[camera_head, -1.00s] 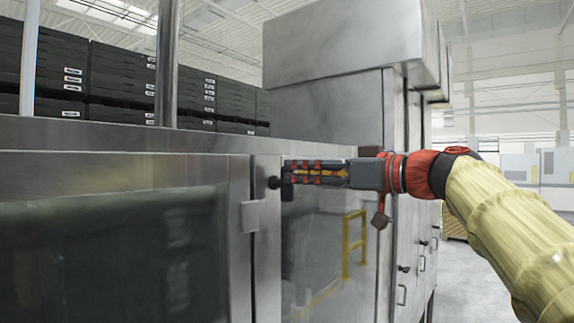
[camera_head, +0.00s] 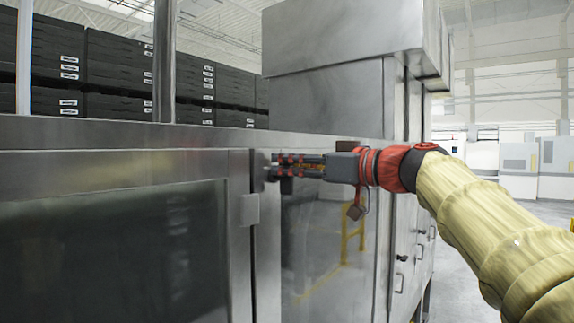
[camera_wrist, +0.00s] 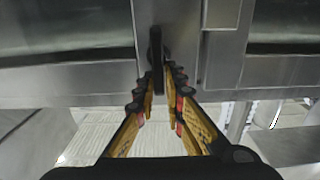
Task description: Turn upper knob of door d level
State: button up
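The black knob (camera_wrist: 156,50) is on a steel door-frame strip in the wrist view, and its narrow grip stands upright, running down between my fingers. In the head view the knob (camera_head: 269,173) shows only partly, at the tip of my gripper (camera_head: 276,170). In the wrist view my gripper (camera_wrist: 160,84) is narrowly open, with one finger on each side of the grip. A small gap seems to show beside the grip; I cannot tell whether either finger touches it. The door letter is not readable.
A windowed steel panel (camera_head: 120,250) lies left of the knob, with a hinge-like bracket (camera_head: 249,209) between. A glossy door (camera_head: 325,250) is below my gripper. More small knobs and handles (camera_head: 399,280) sit to the right. Open floor (camera_head: 465,285) shows at lower right.

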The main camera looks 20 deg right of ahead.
grip_shut()
jog(key=shift+w+d+f+m+b, duration=0.1)
jog(key=shift+d+m+b, duration=0.1)
jog(key=shift+m+b, duration=0.4)
dwell(0.3)
jog(key=shift+w+d+f+m+b, duration=0.3)
jog(key=shift+f+m, duration=0.2)
jog(key=shift+m, duration=2.25)
jog(key=shift+w+d+f+m+b, duration=0.35)
jog(key=shift+f+m, duration=0.2)
jog(key=shift+m, duration=2.25)
jog(key=shift+w+d+f+m+b, duration=0.2)
jog(key=shift+d+f+m, duration=0.25)
jog(key=shift+m, duration=2.3)
jog(key=shift+f, duration=0.15)
jog(key=shift+o, duration=1.5)
grip_release()
jog(key=shift+s, duration=0.1)
jog(key=shift+o, duration=1.2)
jog(key=shift+a, duration=0.15)
jog(key=shift+r, duration=0.3)
